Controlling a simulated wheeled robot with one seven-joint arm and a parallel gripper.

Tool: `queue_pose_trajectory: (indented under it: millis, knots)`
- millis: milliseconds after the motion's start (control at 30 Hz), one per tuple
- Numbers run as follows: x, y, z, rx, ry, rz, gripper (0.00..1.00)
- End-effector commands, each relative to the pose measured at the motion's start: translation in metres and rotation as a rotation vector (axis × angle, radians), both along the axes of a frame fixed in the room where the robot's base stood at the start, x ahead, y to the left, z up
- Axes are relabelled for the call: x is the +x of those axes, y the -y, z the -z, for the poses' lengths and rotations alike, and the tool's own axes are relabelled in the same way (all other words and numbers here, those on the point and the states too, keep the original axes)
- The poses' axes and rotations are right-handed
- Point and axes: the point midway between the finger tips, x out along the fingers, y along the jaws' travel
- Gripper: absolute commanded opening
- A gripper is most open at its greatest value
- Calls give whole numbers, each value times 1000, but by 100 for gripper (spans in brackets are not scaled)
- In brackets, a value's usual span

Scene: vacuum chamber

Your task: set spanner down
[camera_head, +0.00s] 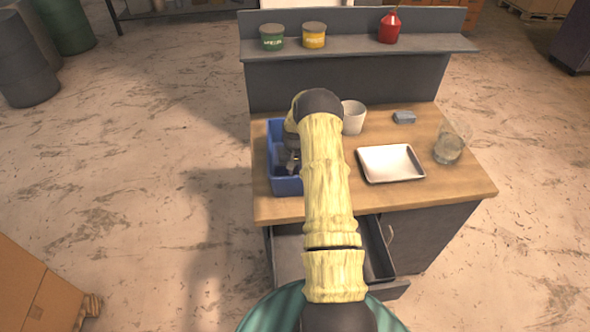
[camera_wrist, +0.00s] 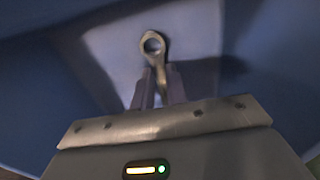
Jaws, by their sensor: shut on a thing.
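The spanner (camera_wrist: 153,48) is a metal tool with a ring end, seen in the wrist view. My gripper (camera_wrist: 158,90) is shut on its shaft, and the ring end points away from my fingers. Around it are the blue walls and pale floor of the blue bin (camera_wrist: 75,60). Whether the spanner touches the bin floor I cannot tell. In the head view the blue bin (camera_head: 287,186) stands at the left end of the workbench, with my gripper (camera_head: 291,168) at it. My arm hides part of the bin, and the spanner cannot be made out there.
On the wooden bench top (camera_head: 440,192) are a white cup (camera_head: 353,118), a white tray (camera_head: 390,163), a grey-blue block (camera_head: 404,117) and a clear glass container (camera_head: 449,148). Cans and a red bottle (camera_head: 389,27) stand on the shelf behind. A drawer (camera_head: 376,262) below is open.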

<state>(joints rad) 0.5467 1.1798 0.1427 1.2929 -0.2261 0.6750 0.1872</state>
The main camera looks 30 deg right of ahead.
Motion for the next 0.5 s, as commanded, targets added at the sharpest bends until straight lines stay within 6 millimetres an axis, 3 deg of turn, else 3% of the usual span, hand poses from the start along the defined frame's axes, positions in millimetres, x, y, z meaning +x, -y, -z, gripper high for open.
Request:
queue_pose_trajectory:
  millis: [367, 400, 500]
  knots:
    - [1, 0, 5, -1, 2, 0, 0]
    - [0, 0, 4, 0, 1, 0, 18]
    - [0, 0, 4, 0, 1, 0, 36]
